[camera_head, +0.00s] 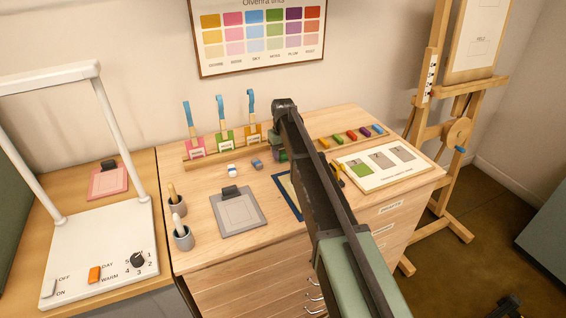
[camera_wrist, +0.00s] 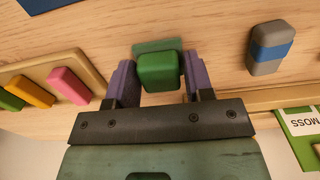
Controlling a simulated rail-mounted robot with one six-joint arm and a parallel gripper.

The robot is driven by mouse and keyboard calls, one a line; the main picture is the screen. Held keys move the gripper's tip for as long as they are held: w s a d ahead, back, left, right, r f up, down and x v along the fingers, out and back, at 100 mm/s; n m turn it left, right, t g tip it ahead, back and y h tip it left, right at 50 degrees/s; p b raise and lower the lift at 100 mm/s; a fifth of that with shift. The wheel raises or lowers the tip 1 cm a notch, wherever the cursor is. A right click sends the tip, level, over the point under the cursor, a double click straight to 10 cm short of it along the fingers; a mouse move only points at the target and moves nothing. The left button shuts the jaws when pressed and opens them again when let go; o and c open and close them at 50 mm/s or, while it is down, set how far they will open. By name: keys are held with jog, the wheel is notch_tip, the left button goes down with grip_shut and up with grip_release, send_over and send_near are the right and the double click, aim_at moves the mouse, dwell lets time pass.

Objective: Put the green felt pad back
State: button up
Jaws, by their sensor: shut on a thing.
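My gripper (camera_wrist: 158,75) is shut on a small green block (camera_wrist: 158,70), with a purple finger on either side. Most of the held thing is hidden in that view. I cannot tell whether it touches the table. A white board (camera_head: 372,178) at the right has a green square (camera_head: 362,170) and two grey ones.
A grey-and-blue block (camera_wrist: 270,48) lies beside my gripper. A tray (camera_wrist: 93,62) of coloured sticks is on the other side. A brush rack (camera_head: 200,163) stands at the back left. A blue-bordered sheet (camera_head: 285,189) is partly behind my arm. A grey pad (camera_head: 240,211) lies in front.

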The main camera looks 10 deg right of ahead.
aim_at(283, 152)
jog(key=shift+p, duration=0.3)
jog(key=shift+f+b, duration=0.25)
jog(key=shift+b, duration=0.05)
jog(key=o, duration=0.8)
jog(key=shift+r, duration=0.15)
jog(key=shift+o, duration=0.2)
notch_tip(283, 152, up, 13)
jog(key=p, duration=1.3)
jog(key=s+m, duration=0.2)
jog(key=s, duration=3.5)
jog(key=shift+f+m, duration=0.3)
jog(key=shift+f, duration=0.05)
